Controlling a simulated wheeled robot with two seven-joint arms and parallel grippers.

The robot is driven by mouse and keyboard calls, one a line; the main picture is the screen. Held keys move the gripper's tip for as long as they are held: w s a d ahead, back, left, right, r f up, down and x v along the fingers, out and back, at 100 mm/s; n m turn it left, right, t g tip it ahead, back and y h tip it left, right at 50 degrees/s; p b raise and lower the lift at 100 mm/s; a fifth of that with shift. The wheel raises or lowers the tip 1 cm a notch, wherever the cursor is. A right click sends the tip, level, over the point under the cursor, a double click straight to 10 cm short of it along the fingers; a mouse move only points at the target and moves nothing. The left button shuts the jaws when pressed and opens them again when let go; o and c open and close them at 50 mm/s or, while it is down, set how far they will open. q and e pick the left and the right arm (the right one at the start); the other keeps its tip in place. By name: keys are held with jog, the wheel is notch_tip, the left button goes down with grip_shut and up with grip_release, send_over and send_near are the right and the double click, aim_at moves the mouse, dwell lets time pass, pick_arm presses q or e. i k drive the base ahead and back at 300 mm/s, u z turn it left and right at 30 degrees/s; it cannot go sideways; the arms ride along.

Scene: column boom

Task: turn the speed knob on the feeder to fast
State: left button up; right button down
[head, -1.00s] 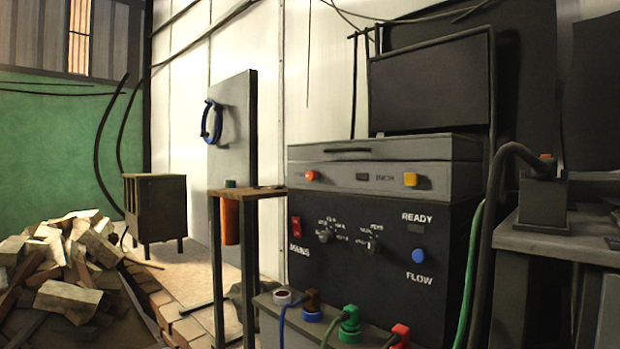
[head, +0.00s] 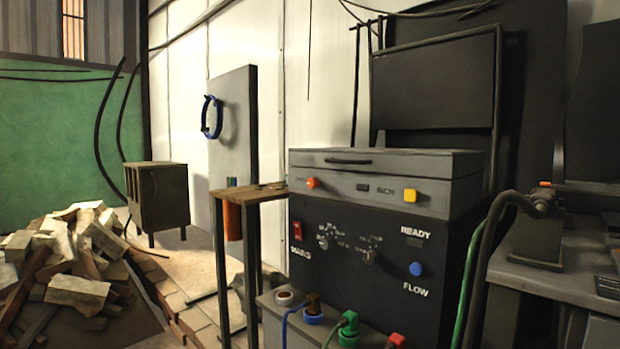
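A black control panel (head: 340,290), which appears to be the feeder, stands right of centre in the head view. Two small knobs sit on its face amid small white markings: a left knob (head: 325,242) and a right knob (head: 370,256). The markings are too small to read, so I cannot tell which knob sets speed or where either one points. Neither of my grippers is in view, and nothing touches the panel.
A red switch (head: 297,230) and blue FLOW button (head: 416,269) flank the knobs. Orange (head: 312,183) and yellow (head: 410,195) buttons sit above. Coloured plugs with cables (head: 348,322) stand in front below. A narrow stand (head: 248,194) is left; a green hose (head: 468,275) hangs right.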

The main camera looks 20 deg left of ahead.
aim_at(314, 182)
jog(key=k, duration=1.25)
jog(key=u, duration=0.7)
jog(key=i, duration=1.25)
jog(key=z, duration=0.5)
jog(key=i, duration=0.6)
jog(key=z, duration=0.45)
